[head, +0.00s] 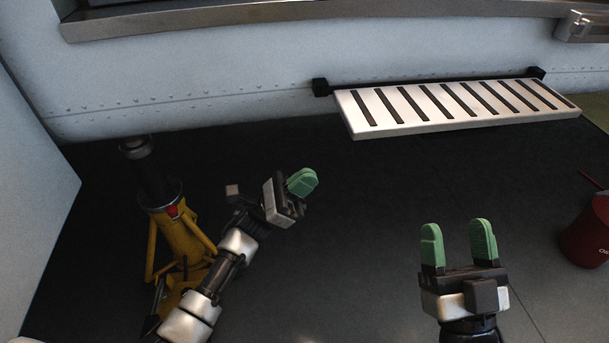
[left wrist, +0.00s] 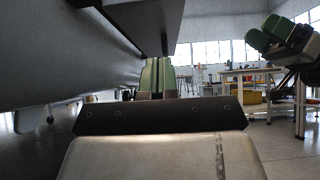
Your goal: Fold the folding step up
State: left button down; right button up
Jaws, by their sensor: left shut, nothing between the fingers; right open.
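The folding step (head: 450,108) is a white plate with dark grip strips. It sticks out from the white wall at the upper right of the head view, hinged on a dark bar with black end brackets (head: 320,87). My left gripper (head: 302,182) is shut and empty, below and left of the step and apart from it. Its green fingers also show together in the left wrist view (left wrist: 157,76). My right gripper (head: 458,242) is open and empty, its green fingers pointing up, in front of and below the step. It also shows at the upper right of the left wrist view (left wrist: 275,38).
A yellow jack (head: 180,235) with a dark post stands at the left, close to my left arm. A red container (head: 588,235) is at the right edge. A grey ledge (head: 250,18) runs along the wall above. The dark floor between my grippers is clear.

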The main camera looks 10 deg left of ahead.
pick_arm(q)
jog(key=w+d+r, duration=0.2)
jog(key=d+r, duration=0.3)
jog(key=r, duration=0.4)
jog(key=shift+r, duration=0.2)
pick_arm(e)
jog(key=shift+w+f+g, duration=0.35)
jog(key=shift+f+g, duration=0.15)
